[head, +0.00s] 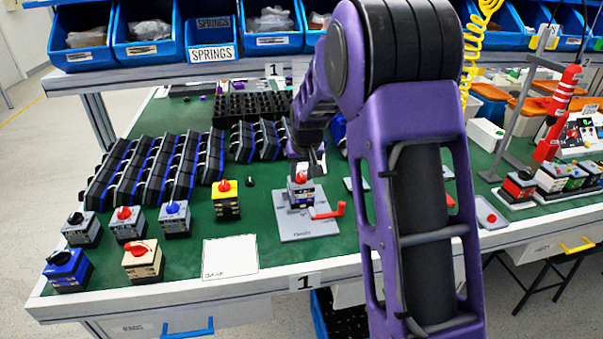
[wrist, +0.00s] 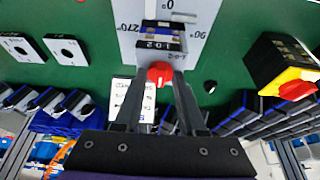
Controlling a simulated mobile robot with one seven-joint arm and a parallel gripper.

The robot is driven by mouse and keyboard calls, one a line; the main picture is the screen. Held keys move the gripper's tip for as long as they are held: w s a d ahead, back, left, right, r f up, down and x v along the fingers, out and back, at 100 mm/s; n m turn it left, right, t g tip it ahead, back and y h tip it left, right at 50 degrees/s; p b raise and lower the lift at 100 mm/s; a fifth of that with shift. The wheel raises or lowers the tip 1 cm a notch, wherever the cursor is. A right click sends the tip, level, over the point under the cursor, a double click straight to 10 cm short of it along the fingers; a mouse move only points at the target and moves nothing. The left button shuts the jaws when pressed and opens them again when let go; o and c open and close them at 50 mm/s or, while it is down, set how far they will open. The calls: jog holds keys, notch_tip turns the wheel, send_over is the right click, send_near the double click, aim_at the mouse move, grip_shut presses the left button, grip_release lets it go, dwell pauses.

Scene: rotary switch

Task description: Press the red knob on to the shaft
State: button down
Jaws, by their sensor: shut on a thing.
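The red knob (wrist: 159,73) is between the tips of my gripper (wrist: 160,80) in the wrist view, and the fingers are shut on it. In the head view the red knob (head: 300,178) shows just below my gripper (head: 307,163), at the top of a grey and blue switch body (head: 301,194). The switch body also shows in the wrist view (wrist: 163,40), on a grey plate (wrist: 192,45) marked with degrees. The same plate (head: 300,228) lies on the green table. The shaft is hidden, so I cannot tell how far the knob sits on it.
A red lever (head: 328,210) sits at the plate's right side. A yellow switch with a red knob (head: 225,200) stands left of it, with several other switches further left. Racks of dark blue parts (head: 160,170) stand behind. A white card (head: 230,257) lies in front.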

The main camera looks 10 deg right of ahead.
jog(key=shift+s+f, duration=0.2)
jog(key=shift+f, duration=0.15)
dwell(0.3)
jog(key=shift+c, duration=2)
grip_release()
